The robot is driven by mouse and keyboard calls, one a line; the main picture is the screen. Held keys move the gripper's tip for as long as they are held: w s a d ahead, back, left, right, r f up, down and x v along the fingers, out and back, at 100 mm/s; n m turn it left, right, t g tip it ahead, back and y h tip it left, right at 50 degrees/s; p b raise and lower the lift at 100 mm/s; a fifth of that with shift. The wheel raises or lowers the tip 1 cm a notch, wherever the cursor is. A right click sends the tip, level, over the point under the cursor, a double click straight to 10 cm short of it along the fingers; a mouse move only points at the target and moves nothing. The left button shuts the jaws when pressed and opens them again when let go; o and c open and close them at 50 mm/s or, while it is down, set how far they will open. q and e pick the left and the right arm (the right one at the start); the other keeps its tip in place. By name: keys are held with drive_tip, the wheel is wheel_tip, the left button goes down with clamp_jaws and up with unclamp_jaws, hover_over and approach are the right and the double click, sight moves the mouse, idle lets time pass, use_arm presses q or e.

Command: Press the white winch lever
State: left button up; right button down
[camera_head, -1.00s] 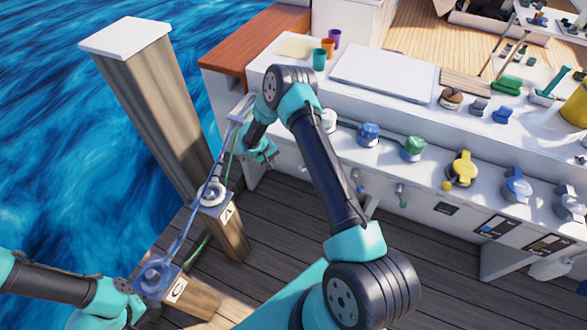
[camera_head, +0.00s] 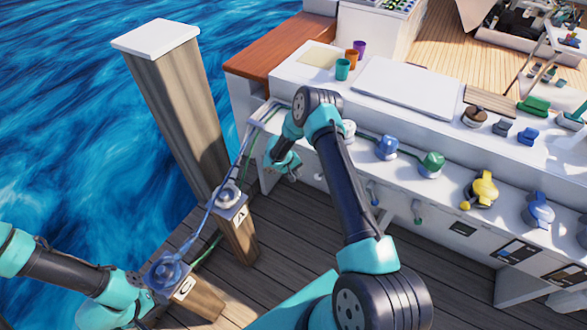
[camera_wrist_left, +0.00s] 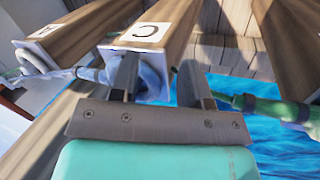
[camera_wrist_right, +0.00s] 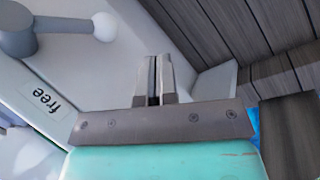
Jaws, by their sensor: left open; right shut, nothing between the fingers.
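A grey lever with a white ball knob (camera_wrist_right: 104,26) shows at the upper left of the right wrist view, beside a "free" label (camera_wrist_right: 42,101). In the head view a small white knob (camera_head: 319,177) shows on the console front below the white winch (camera_head: 348,130). My right gripper (camera_head: 291,176) is shut and empty near the console's left end. Its fingers (camera_wrist_right: 153,80) are right of the lever, apart from it. My left gripper (camera_wrist_left: 157,80) is open at the post marked C (camera_wrist_left: 150,31), with a blue fitting (camera_wrist_left: 152,75) between or behind its fingers; contact is unclear.
A blue rope runs between the fittings on the post marked A (camera_head: 238,235) and the post marked C. A tall wooden piling (camera_head: 175,100) stands at the left over water. The console (camera_head: 300,65) carries cups, a white board and coloured winches.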

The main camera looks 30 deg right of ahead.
drive_tip(key=s+d+f, duration=0.3)
drive_tip(key=d, duration=0.2)
idle(0.3)
drive_tip(key=shift+d, duration=0.1)
